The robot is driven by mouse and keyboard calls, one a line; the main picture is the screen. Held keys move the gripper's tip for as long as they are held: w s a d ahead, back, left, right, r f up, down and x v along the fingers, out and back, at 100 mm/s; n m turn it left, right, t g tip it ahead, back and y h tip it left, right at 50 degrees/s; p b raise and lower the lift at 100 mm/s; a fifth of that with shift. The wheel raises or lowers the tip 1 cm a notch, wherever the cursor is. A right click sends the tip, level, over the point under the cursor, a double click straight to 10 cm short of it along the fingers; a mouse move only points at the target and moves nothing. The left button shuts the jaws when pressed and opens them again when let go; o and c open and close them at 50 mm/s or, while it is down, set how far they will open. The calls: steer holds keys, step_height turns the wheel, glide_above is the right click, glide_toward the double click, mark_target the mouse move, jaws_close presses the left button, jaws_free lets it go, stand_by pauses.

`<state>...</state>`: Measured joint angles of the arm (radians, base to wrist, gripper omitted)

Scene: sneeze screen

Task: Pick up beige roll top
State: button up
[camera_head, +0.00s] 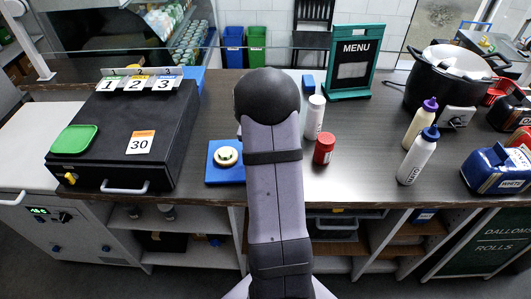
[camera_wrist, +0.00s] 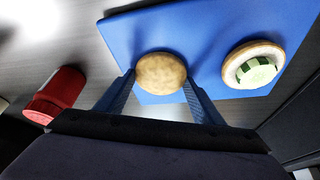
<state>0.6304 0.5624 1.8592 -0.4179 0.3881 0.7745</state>
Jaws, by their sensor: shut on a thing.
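The beige roll top (camera_wrist: 161,74) is a round, speckled bun piece. In the wrist view it sits between the two fingers of my gripper (camera_wrist: 160,86), which are shut on it from both sides. It is over the blue board (camera_wrist: 215,22); I cannot tell whether it touches the board. Beside it on the board is an open roll base with a pale green topping (camera_wrist: 254,65). This filled roll also shows in the head view (camera_head: 227,156) on the board (camera_head: 224,177). In the head view my arm hides the roll top and my gripper.
A red jar (camera_head: 324,148) stands right of my arm and shows in the wrist view (camera_wrist: 55,95). A white bottle (camera_head: 315,117) stands behind it. A black box (camera_head: 135,125) is at the left. Sauce bottles (camera_head: 417,156) and a black pot (camera_head: 445,88) are at the right.

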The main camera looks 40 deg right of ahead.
step_height(320, 180, up, 10)
steer(key=b, duration=0.2)
stand_by(0.3)
